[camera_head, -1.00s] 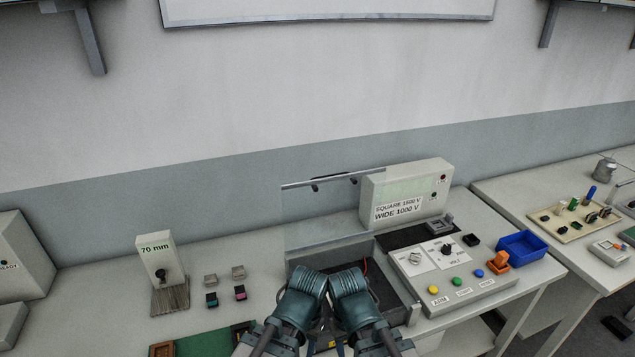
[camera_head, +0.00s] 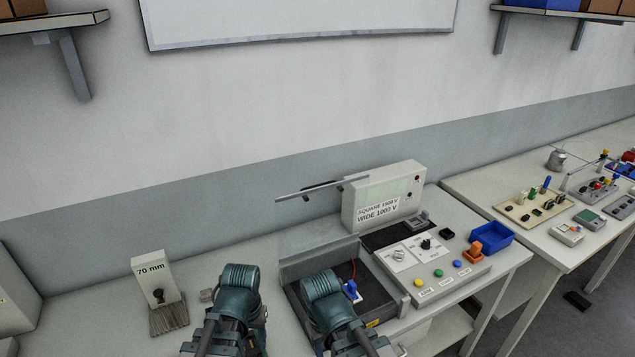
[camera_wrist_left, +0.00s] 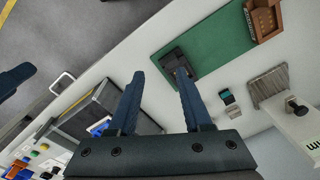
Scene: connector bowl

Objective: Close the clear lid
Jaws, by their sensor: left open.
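The clear lid (camera_head: 318,222) stands open and raised at the back of the grey test box (camera_head: 318,264), with a grey bar (camera_head: 322,188) along its top edge. A blue connector (camera_head: 350,288) is in the box's dark interior; it also shows in the left wrist view (camera_wrist_left: 98,128). My left gripper (camera_wrist_left: 158,82) is open and empty, left of the box and above the bench; in the head view its wrist hides its fingers. My right gripper (camera_head: 332,318) is over the front left part of the box, and its fingers are hidden behind its own wrist.
A control panel (camera_head: 445,283) with coloured buttons adjoins the box on the right, and a labelled meter (camera_head: 385,197) stands behind it. A blue bin (camera_head: 492,238) is further right. A 70 mm gauge (camera_head: 153,278) stands left. The left wrist view shows a green mat (camera_wrist_left: 215,45).

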